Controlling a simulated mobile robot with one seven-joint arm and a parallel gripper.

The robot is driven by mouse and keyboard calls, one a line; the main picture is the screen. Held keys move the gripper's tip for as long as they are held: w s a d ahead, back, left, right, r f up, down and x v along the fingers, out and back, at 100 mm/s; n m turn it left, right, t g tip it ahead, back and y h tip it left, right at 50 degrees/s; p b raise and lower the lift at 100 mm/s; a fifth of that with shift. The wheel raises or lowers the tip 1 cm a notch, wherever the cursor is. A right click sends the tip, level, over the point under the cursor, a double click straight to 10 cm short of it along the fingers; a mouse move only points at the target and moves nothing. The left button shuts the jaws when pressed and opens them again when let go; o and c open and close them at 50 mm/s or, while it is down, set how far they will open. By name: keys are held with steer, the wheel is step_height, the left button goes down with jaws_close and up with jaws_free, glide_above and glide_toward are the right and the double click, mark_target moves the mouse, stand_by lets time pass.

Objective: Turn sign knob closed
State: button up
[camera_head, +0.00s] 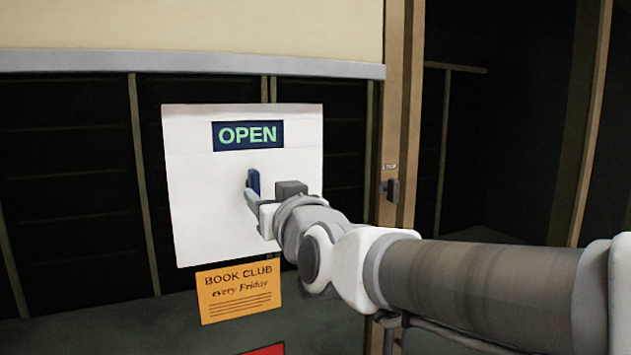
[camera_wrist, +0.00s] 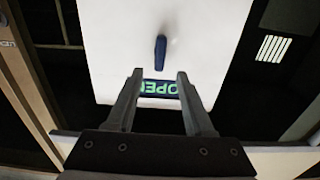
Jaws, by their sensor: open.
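A white sign board (camera_head: 205,215) hangs in front of dark window panes and reads OPEN in green on a dark blue plate (camera_head: 247,135). A blue knob (camera_head: 254,181) stands on the board below that plate. In the wrist view the knob (camera_wrist: 160,54) is a narrow upright bar, beyond the fingertips and roughly centred between them. The OPEN plate (camera_wrist: 159,88) shows between the fingers there. My gripper (camera_wrist: 158,74) is open and empty, pointing at the board. In the head view my gripper (camera_head: 249,190) is close to the knob and partly overlaps it; contact cannot be told.
An orange book club notice (camera_head: 239,292) hangs below the board. A wooden door post (camera_head: 398,120) with a small dark fitting (camera_head: 391,190) stands to the right. A grey rail (camera_head: 190,64) runs above the board.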

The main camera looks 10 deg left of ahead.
mark_target(256, 185)
steer(key=p+x, duration=0.1)
steer(key=x, duration=0.6)
steer(key=shift+w+a, duration=0.1)
steer(key=shift+w, duration=0.2)
jaws_close()
